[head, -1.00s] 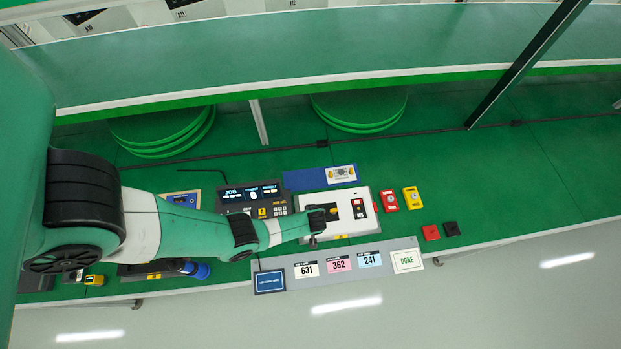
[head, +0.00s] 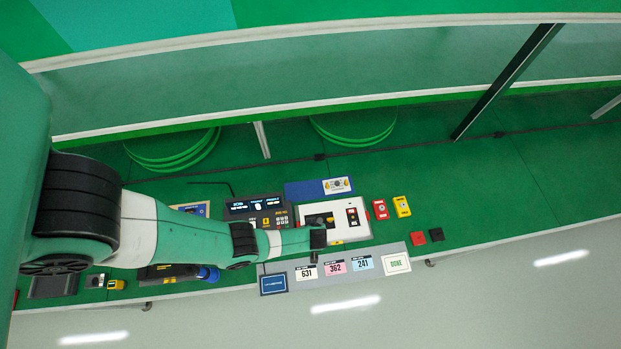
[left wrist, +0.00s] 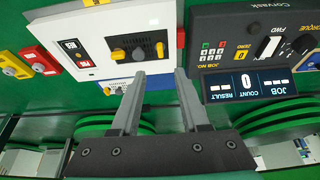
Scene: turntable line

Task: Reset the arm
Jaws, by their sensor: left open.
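My left arm comes in from the left in the head view and reaches over the green bench. My left gripper (head: 318,240) is at the front edge of a white control box (head: 345,233). In the left wrist view its two grey fingers (left wrist: 160,82) are apart with nothing between them, so it is open. My right gripper is not in view.
A grey strip (head: 320,281) with cards 631, 362, 241 and DONE lies along the front edge. Red (head: 380,209) and yellow (head: 401,206) boxes stand right of the white box. A blue-tipped tool (head: 207,273) lies below my arm.

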